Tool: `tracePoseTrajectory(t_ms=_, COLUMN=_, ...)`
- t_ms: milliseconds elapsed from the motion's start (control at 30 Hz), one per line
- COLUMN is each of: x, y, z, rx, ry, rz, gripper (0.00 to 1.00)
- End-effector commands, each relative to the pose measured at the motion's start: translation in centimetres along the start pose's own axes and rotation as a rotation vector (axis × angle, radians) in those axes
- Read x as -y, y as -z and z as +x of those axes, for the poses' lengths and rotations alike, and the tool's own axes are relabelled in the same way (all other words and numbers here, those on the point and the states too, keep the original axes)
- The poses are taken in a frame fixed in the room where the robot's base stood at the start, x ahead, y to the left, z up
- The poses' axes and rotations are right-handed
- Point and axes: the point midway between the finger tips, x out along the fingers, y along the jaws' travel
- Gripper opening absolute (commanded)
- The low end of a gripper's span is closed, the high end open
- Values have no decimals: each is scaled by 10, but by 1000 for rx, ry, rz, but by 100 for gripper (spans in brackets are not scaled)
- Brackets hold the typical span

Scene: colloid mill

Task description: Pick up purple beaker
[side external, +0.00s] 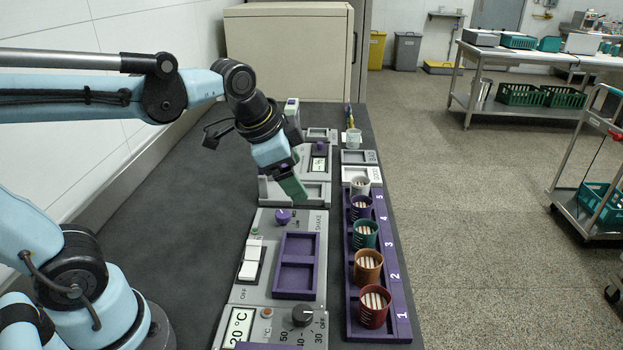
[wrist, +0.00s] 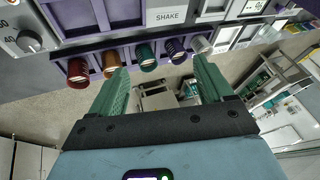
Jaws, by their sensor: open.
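The purple beaker (side external: 361,215) stands upright in slot 4 of the purple rack (side external: 400,311), with pale marks or contents showing at its mouth. It also shows in the wrist view (wrist: 176,51), between the teal beaker (wrist: 147,56) and the white beaker (wrist: 201,45). My gripper (side external: 301,198) hangs above the grey machine, left of the purple beaker and apart from it. In the wrist view its two green fingers (wrist: 161,66) are spread with nothing held between them. The purple beaker lies toward the right finger there.
Red (side external: 374,315), orange (side external: 368,274) and teal (side external: 365,241) beakers fill the nearer slots. A white beaker (side external: 361,187) stands close behind the purple one. The grey machine panel (side external: 254,298) has knobs, switches and a purple double tray (side external: 297,265). The dark table left of it is clear.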

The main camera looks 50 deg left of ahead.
Motion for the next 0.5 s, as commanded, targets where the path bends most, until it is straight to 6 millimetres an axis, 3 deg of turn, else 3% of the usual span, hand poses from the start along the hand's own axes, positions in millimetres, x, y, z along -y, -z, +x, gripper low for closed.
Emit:
tracePoseTrajectory(t_ms=267, x=31, y=57, z=17, rx=103, ry=-100, rz=617, gripper=80)
tracePoseTrajectory(t_ms=500, x=49, y=97, z=51, rx=148, ry=-237, rz=1146, gripper=80)
